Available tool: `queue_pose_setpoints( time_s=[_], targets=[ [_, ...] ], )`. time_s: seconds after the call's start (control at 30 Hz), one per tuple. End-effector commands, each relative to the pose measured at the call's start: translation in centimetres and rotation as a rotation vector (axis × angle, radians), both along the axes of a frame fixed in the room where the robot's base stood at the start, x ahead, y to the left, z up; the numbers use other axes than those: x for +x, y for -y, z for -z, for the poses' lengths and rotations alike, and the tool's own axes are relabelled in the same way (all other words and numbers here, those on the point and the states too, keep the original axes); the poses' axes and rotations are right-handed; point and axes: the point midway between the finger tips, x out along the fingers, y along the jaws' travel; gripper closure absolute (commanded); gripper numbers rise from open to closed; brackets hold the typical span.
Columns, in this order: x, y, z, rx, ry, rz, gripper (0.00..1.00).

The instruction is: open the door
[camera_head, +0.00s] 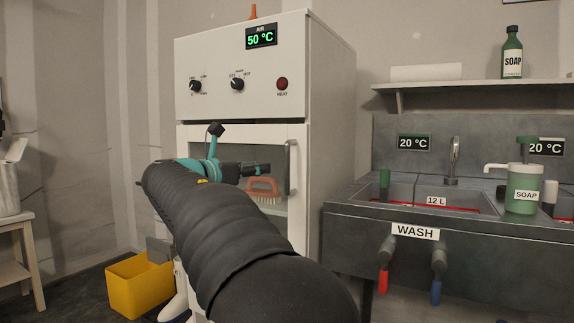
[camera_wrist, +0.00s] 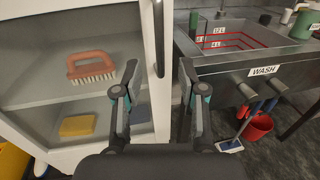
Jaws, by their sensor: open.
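The door (camera_head: 240,133) is a white frame around a clear pane on the front of a white cabinet, and it looks shut. It also fills the left of the wrist view (camera_wrist: 148,110). Its upright metal handle (camera_head: 292,167) is on the right side of the frame. My gripper (camera_head: 262,169) is in front of the door, left of the handle in the head view. In the wrist view my gripper (camera_wrist: 158,67) is open, and the handle (camera_wrist: 158,40) appears between the two fingertips. The gap in depth between fingers and handle is hard to tell.
Behind the pane are an orange brush (camera_wrist: 91,67) and a yellow sponge (camera_wrist: 77,125). A wash sink (camera_head: 430,210) stands right of the cabinet, with a green soap bottle (camera_head: 522,185). A yellow bin (camera_head: 140,285) is on the floor at left. A red bucket (camera_wrist: 256,128) is under the sink.

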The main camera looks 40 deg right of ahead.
Motion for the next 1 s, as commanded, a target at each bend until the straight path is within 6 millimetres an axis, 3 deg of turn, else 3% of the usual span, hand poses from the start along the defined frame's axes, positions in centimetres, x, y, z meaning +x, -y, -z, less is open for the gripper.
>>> queue_pose_setpoints(
  time_s=[0.53,0.73,1.0],
  targets=[
    [1.7,9.9,0.1,0.002,0.002,0.006,0.59],
    [2.1,11.7,0.1,0.002,0.002,0.005,0.59],
    [2.3,12.1,0.0,0.002,0.003,0.003,0.59]
  ],
)
